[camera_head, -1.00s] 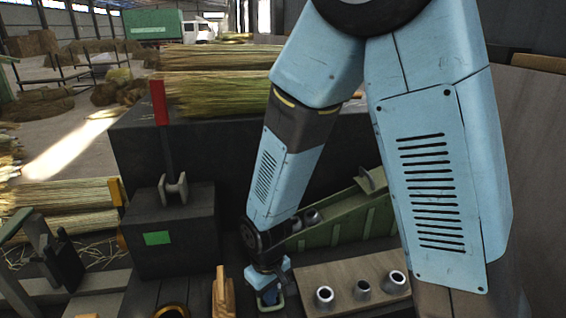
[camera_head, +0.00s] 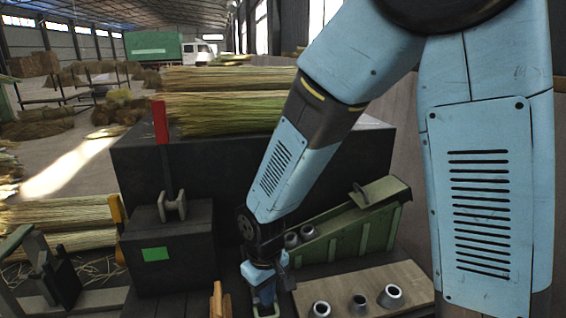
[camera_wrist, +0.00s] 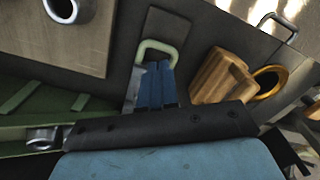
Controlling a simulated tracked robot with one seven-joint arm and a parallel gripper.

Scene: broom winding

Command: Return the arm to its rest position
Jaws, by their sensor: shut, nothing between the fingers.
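My blue arm reaches down from the upper right in the head view. My gripper (camera_head: 264,303) points down low in the middle of that view, left of the green ramp and the wooden board. In the wrist view my gripper's blue fingers (camera_wrist: 155,86) are together, with nothing seen held between them. A pale green loop (camera_wrist: 158,48) lies right at the fingertips. I cannot tell whether they touch it.
A dark box with a red lever (camera_head: 160,122) stands left. A green ramp (camera_head: 350,232) holds metal sleeves. A wooden board (camera_head: 340,287) carries several metal cups. A wooden block (camera_wrist: 222,76) and brass ring (camera_wrist: 270,82) lie close by. Straw bundles (camera_head: 225,110) lie behind.

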